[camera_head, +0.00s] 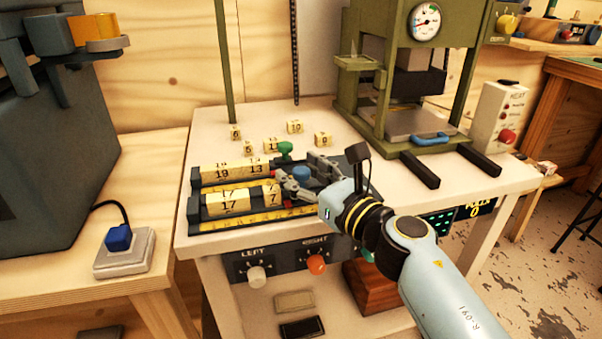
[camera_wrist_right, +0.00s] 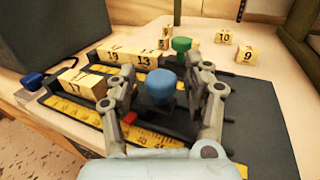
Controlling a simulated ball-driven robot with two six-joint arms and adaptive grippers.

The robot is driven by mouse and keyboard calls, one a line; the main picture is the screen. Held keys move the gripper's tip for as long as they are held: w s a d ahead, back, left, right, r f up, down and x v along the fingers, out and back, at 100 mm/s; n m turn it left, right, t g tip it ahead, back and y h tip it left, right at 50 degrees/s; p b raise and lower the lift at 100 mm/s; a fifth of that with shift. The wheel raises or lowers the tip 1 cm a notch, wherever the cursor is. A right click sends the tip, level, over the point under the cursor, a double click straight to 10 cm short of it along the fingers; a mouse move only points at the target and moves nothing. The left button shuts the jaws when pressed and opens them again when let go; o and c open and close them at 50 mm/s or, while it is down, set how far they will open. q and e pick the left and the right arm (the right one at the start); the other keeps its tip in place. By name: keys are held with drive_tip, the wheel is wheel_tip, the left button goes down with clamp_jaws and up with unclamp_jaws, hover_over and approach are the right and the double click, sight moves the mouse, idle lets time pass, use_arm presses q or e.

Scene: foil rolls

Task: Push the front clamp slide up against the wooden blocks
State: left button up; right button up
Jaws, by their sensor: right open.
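The front clamp slide carries a blue knob (camera_head: 301,173), which also shows in the wrist view (camera_wrist_right: 161,84). My right gripper (camera_head: 299,180) is open, with one finger on each side of the knob; in the wrist view its fingers (camera_wrist_right: 165,78) stand apart around it. I cannot tell whether either finger touches the knob. The front wooden blocks, marked 17 and 7 (camera_head: 229,201), lie in the front channel left of the gripper; they also show in the wrist view (camera_wrist_right: 83,84). The left finger hides the gap between slide and blocks. My left gripper is out of view.
Behind, the rear row of blocks (camera_head: 222,174) lies beside a green knob (camera_head: 285,148). Several loose numbered blocks (camera_head: 294,127) stand farther back. A green press (camera_head: 412,110) rises at the back right. Yellow rulers (camera_wrist_right: 78,114) run along the channels.

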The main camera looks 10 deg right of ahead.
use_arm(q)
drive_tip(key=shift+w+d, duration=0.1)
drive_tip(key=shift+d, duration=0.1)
use_arm(e)
drive_tip(key=v, duration=1.1)
drive_tip(key=shift+s+d, duration=0.2)
drive_tip(key=shift+s, duration=0.15)
drive_tip(key=shift+f, duration=0.1)
